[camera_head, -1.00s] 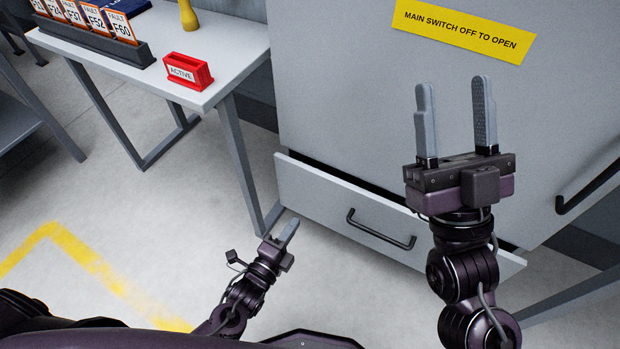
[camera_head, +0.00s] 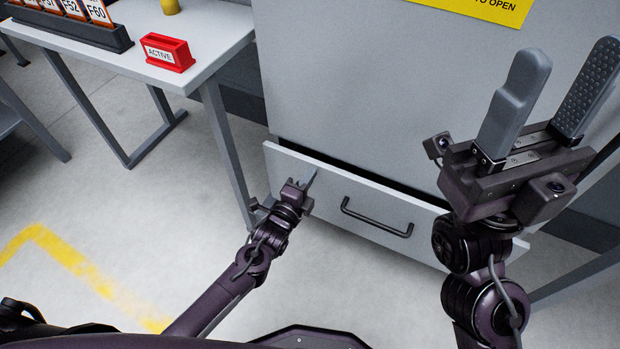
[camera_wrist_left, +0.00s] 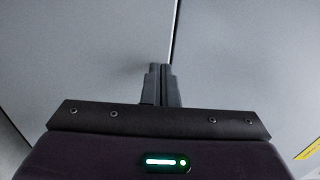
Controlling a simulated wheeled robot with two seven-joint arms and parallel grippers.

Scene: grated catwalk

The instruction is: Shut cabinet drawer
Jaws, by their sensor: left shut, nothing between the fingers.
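The cabinet (camera_head: 350,90) is a large grey box. Its bottom drawer (camera_head: 320,200) stands a little open, with a dark gap along the top edge of its front. The drawer's black bar handle (camera_head: 377,218) is right of my left gripper (camera_head: 312,176). That gripper is shut and empty, its tips at the upper left part of the drawer front; I cannot tell whether they touch. The left wrist view shows the closed fingers (camera_wrist_left: 160,80) against grey surfaces split by a thin seam. My right gripper (camera_head: 568,80) is open and empty, raised in front of the cabinet's right side.
A grey table (camera_head: 215,62) stands left of the cabinet, with a red "ACTIVE" holder (camera_head: 167,54) and a dark rack of fault cards (camera_head: 75,32). Its front leg (camera_head: 228,150) is close to the drawer's left end. A yellow sign (camera_head: 490,8) is on the cabinet. The floor left of my arm is clear.

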